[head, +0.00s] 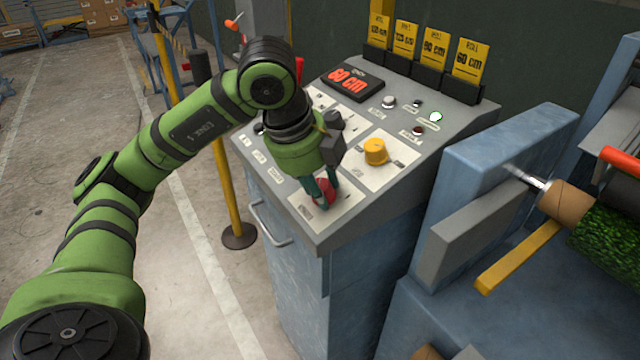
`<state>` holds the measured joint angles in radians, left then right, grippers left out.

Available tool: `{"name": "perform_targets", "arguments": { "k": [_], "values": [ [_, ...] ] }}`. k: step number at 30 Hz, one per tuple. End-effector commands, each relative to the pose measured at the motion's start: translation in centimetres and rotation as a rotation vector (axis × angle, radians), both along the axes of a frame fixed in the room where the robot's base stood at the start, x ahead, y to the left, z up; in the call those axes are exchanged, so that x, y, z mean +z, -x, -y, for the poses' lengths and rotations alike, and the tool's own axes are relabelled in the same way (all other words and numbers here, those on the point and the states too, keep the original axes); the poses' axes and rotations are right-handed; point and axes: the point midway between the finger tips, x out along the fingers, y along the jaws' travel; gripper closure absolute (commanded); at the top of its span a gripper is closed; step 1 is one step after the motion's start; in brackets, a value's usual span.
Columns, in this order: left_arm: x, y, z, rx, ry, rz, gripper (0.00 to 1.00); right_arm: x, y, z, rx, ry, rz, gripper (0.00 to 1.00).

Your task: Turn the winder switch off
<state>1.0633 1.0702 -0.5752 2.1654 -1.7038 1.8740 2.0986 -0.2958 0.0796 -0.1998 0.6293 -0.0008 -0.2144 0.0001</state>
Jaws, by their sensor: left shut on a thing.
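The grey control console (345,240) stands in the middle of the head view with a sloped panel on top. A red switch knob (323,191) sits on a pale plate near the panel's lower front edge. A small label lies below it, too small to read surely. My left gripper (326,186) reaches down from above and is shut on the red knob, its fingers hiding part of it. The knob's exact turn position is hard to tell. A yellow knob (376,151) sits on another plate to the right. My right gripper is out of view.
A display (352,82) reads 60 cm. A lit lamp (436,117) glows on the panel's right side. Yellow cards (436,52) stand along the back. A yellow post (228,185) stands left of the console; a turf roll (612,240) on blue machinery is right. Floor at left is clear.

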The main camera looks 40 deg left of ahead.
Motion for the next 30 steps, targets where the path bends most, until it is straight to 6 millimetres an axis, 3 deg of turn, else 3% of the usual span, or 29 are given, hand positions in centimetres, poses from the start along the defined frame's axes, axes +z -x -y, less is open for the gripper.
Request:
{"name": "perform_targets", "arguments": {
  "k": [9,10,12,23,30],
  "values": [
    [0.4,-0.3,-0.5,0.021,-0.004,0.016,0.96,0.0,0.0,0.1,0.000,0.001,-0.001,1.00],
    [0.4,-0.3,-0.5,0.021,-0.004,0.015,0.60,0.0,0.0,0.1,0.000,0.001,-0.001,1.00],
    [0.4,-0.3,-0.5,0.020,-0.004,0.016,0.40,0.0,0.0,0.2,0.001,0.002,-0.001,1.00],
    [0.4,-0.1,-0.3,0.009,-0.003,0.008,0.40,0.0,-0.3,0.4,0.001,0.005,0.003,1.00],
    [3.9,1.0,-0.6,0.011,-0.002,0.015,0.40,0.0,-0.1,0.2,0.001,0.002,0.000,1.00]
  ]
}}
